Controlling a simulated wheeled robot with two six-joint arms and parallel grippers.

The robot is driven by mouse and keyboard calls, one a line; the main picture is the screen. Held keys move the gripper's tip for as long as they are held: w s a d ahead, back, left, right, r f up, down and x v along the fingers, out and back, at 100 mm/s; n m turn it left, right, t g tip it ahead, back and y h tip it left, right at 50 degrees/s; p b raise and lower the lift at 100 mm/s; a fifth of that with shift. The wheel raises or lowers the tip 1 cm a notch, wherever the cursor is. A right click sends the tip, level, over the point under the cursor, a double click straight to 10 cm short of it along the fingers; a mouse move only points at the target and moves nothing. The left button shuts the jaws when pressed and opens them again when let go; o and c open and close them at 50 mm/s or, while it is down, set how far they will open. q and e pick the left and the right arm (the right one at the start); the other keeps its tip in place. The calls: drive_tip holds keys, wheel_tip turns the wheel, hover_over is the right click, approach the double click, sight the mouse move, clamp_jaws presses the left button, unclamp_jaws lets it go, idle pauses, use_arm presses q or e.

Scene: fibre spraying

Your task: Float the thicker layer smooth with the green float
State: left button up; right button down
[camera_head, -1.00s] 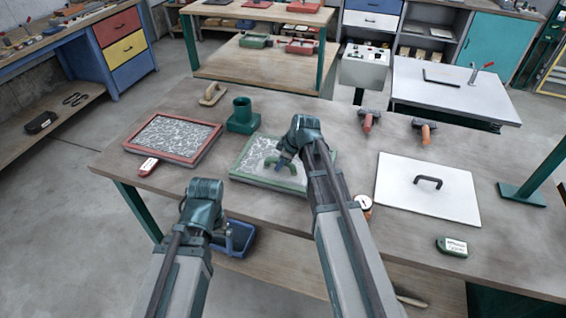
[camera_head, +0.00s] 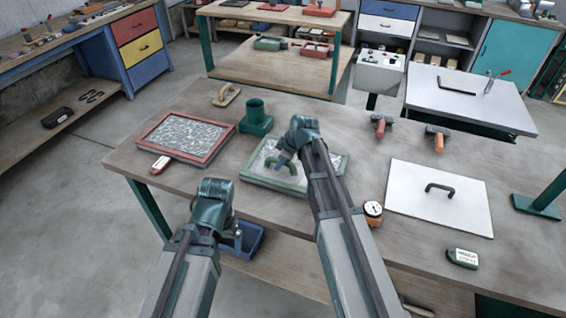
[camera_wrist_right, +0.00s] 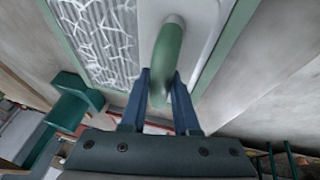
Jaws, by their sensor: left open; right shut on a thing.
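My right gripper (camera_head: 281,159) is shut on the green handle of the float (camera_wrist_right: 170,50). The float's pale plate (camera_wrist_right: 197,22) lies over the layer in the green-framed tray (camera_head: 262,181). In the right wrist view a pale layer with a white fibre web (camera_wrist_right: 100,35) shows left of the float. The plate and my arm hide part of this layer. The red-framed tray (camera_head: 150,152) holds a similar webbed layer (camera_head: 185,133). My left gripper (camera_head: 238,238) is open and empty by the table's front edge, above a blue bin (camera_head: 250,240); its fingers are partly hidden.
A green cup-like holder (camera_head: 256,117) stands behind the trays, with a wooden-handled float (camera_head: 227,95) to its left. A round gauge (camera_head: 373,209), a white board (camera_head: 440,205) with a black handle and two orange-handled tools (camera_head: 380,126) lie to the right. A green labelled box (camera_head: 463,257) sits at front right.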

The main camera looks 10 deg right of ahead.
sight(293, 164)
drive_tip(key=shift+w+a, duration=0.5)
drive_tip(key=shift+a, duration=0.25)
drive_tip(key=shift+s+d, duration=0.6)
drive_tip(key=shift+d, duration=0.25)
drive_tip(key=shift+s+d, duration=0.1)
drive_tip(key=shift+s+d, duration=0.45)
drive_tip(key=shift+d, duration=0.3)
drive_tip(key=shift+s+d, duration=0.55)
drive_tip(key=shift+d, duration=0.2)
